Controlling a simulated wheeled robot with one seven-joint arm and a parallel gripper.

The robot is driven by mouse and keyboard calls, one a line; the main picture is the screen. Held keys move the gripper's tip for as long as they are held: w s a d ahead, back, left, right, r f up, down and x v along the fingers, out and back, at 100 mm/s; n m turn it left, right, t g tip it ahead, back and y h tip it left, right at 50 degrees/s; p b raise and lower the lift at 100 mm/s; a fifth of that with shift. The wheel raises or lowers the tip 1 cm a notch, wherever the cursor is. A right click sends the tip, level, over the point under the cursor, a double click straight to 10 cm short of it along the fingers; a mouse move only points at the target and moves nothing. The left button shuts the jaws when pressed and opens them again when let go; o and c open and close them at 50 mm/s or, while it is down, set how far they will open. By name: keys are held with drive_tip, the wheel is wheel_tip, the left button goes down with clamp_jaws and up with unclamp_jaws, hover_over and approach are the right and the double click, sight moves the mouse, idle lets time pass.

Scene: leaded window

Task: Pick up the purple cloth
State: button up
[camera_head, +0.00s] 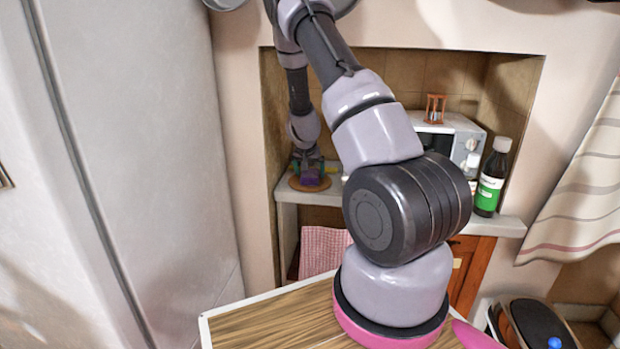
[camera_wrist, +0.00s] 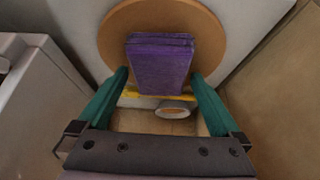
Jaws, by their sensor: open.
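The purple cloth (camera_wrist: 160,65) is a folded block lying on a round wooden board in the wrist view. In the head view the cloth (camera_head: 311,177) is small and partly hidden by my gripper. My gripper (camera_wrist: 161,73) is open, with one green finger on each side of the cloth. The gripper (camera_head: 309,168) also shows in the head view, above the board in the wall niche. A small gap seems to show between the fingertips and the cloth's sides; I cannot tell whether either one touches.
The round board (camera_wrist: 112,38) rests on the niche counter. A white microwave (camera_head: 459,139) with an hourglass (camera_head: 435,108) on top stands to the right, beside a green-labelled bottle (camera_head: 491,180). A yellow item and a small round white-rimmed thing (camera_wrist: 169,113) lie near the board.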

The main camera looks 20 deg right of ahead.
sight(310, 173)
drive_tip(key=c, duration=1.1)
drive_tip(key=shift+c, duration=0.2)
drive_tip(key=shift+r, duration=0.15)
wheel_tip(310, 173, up, 10)
drive_tip(key=shift+f, duration=0.1)
drive_tip(key=o, duration=0.6)
drive_tip(key=c, duration=0.5)
drive_tip(key=shift+o, duration=0.2)
